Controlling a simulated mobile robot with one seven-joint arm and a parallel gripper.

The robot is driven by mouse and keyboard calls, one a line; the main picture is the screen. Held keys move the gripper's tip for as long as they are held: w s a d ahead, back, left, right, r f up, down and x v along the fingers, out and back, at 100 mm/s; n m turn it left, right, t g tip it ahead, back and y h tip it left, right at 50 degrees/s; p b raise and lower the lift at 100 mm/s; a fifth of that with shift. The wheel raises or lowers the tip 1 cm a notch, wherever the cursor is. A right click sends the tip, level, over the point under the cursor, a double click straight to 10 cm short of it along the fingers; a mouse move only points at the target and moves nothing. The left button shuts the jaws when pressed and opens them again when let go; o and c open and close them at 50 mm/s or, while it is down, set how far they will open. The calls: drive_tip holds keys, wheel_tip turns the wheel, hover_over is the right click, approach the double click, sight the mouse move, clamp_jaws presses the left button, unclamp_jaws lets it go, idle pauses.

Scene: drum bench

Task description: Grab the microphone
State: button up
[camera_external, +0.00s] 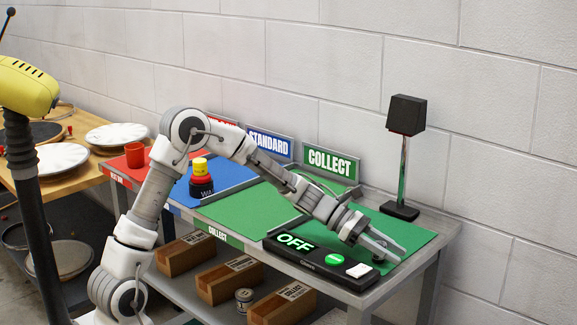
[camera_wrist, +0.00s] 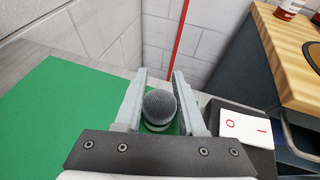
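The microphone (camera_wrist: 160,104) shows in the wrist view as a dark grey mesh head with a pale ring below it, over the green surface. My gripper (camera_wrist: 159,76) is open, with one finger on each side of the head. Narrow gaps show between the head and both fingers, so it is not gripped. In the external view my gripper (camera_external: 384,249) reaches low over the right-hand green mat (camera_external: 408,234). The microphone cannot be clearly made out there.
A black control box (camera_external: 290,243) reading OFF, with a green button (camera_external: 334,259) and a white switch (camera_external: 358,270), stands close in front of my gripper. A black lamp (camera_external: 405,116) stands behind. A COLLECT sign (camera_external: 330,162) and a dark-and-yellow object (camera_external: 201,182) are farther left.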

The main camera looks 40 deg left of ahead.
clamp_jaws()
drive_tip(key=shift+r, duration=0.1)
